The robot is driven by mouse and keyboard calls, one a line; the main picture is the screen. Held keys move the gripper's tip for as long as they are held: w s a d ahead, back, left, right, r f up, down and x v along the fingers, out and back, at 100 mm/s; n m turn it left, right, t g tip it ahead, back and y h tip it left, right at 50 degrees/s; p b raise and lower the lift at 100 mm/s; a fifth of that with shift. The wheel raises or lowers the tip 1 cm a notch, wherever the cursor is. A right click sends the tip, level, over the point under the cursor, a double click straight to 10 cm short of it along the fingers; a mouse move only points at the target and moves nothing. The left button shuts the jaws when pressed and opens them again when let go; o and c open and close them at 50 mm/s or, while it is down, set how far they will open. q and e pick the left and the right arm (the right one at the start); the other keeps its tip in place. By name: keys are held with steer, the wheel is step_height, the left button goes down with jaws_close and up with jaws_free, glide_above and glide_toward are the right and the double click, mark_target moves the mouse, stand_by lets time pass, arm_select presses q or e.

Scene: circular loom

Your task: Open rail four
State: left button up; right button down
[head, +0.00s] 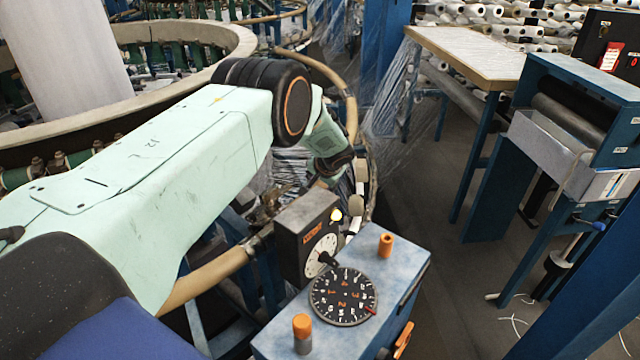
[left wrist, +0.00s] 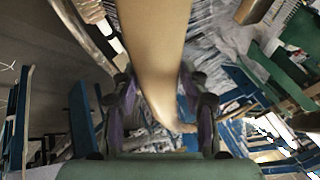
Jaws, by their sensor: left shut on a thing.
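A tan, curved rail (head: 205,278) runs around the loom in the head view. Its upper stretch (head: 335,72) bends down towards my left gripper (head: 335,172), which is partly hidden behind its own wrist. In the left wrist view, a smooth tan rail section (left wrist: 155,40) passes between the fingers of my left gripper (left wrist: 162,112), which is shut on it. I cannot read a number on this rail. My right gripper is not in view.
A table (head: 470,55) and blue machine frame (head: 580,85) stand right.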

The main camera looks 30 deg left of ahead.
arm_select(q)
jaws_close()
steer(key=shift+g+h, duration=0.4)
steer(key=shift+g, duration=0.3)
steer(key=r, duration=0.3)
steer(key=w+a+r, duration=0.1)
steer(key=r, duration=0.2)
steer(key=w+r+p, duration=0.1)
steer(key=r, duration=0.1)
steer(key=shift+w+a+r, duration=0.1)
steer(key=shift+a+r, duration=0.1)
steer(key=shift+r, duration=0.2)
steer(key=shift+g+h, duration=0.4)
steer(key=shift+g, duration=0.1)
step_height(320, 180, up, 6)
steer(key=shift+a+f, duration=0.1)
